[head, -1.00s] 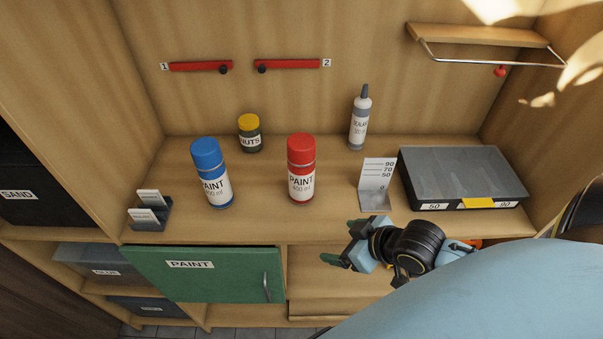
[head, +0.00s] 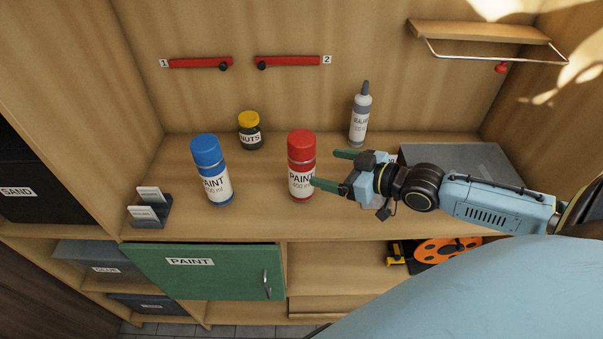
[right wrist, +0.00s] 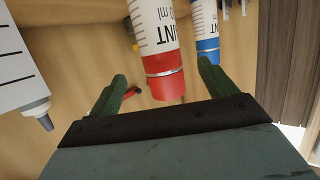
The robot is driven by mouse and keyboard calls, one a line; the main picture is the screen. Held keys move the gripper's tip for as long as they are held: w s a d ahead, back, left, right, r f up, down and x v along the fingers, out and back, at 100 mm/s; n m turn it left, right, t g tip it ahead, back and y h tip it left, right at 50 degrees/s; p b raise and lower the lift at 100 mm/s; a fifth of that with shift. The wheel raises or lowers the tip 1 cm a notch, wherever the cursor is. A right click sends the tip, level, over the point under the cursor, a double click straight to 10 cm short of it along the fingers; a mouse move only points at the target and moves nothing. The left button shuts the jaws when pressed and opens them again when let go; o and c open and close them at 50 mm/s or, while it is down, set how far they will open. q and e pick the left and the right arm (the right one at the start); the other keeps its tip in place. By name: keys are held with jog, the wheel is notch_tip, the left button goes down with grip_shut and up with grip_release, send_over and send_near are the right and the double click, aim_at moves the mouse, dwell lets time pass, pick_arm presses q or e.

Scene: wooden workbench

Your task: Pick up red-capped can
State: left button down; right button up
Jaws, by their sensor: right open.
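In the right wrist view the can (right wrist: 158,45) appears upside down between the two open fingers (right wrist: 160,85), ahead of the palm. A blue-capped paint can (head: 211,170) stands to the left. My left gripper is not in view.
A yellow-lidded nuts jar (head: 250,131) and a sealant bottle (head: 361,115) stand behind. A grey case (head: 465,162) lies right, partly behind my right arm. A card holder (head: 150,208) sits far left. A green door (head: 210,275) hangs below the bench's front edge.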

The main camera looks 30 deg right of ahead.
aim_at(301, 162)
jog(key=shift+x, duration=4.45)
jog(key=shift+s+f, duration=0.1)
jog(key=shift+f, duration=0.05)
jog(key=c, duration=1.3)
